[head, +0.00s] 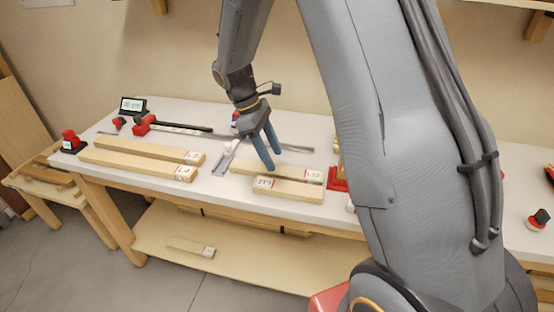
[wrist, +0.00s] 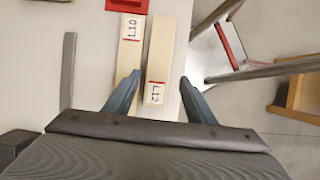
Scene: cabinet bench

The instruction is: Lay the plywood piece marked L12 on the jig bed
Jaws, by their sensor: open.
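The pale plywood piece marked L12 (head: 298,192) lies flat at the bench's front edge, its label at its left end. In the wrist view L12 (wrist: 161,55) runs up the picture between my fingers. My gripper (head: 272,167) is open and empty, above the pieces; the wrist view shows its fingers (wrist: 160,77) apart on either side of L12. The piece marked L10 (head: 285,171) lies behind and parallel to L12, with a narrow gap. A red part (head: 338,180) stands right of the pieces, partly hidden by my arm. I cannot tell which part is the jig bed.
Two long pieces (head: 140,160) lie at the bench's left. A grey metal slide (head: 222,164) lies between them and L10. A grey strip (wrist: 68,70), red-and-black tools (head: 145,124) and a small display (head: 132,105) are farther back. Another piece (head: 190,246) lies on the lower shelf.

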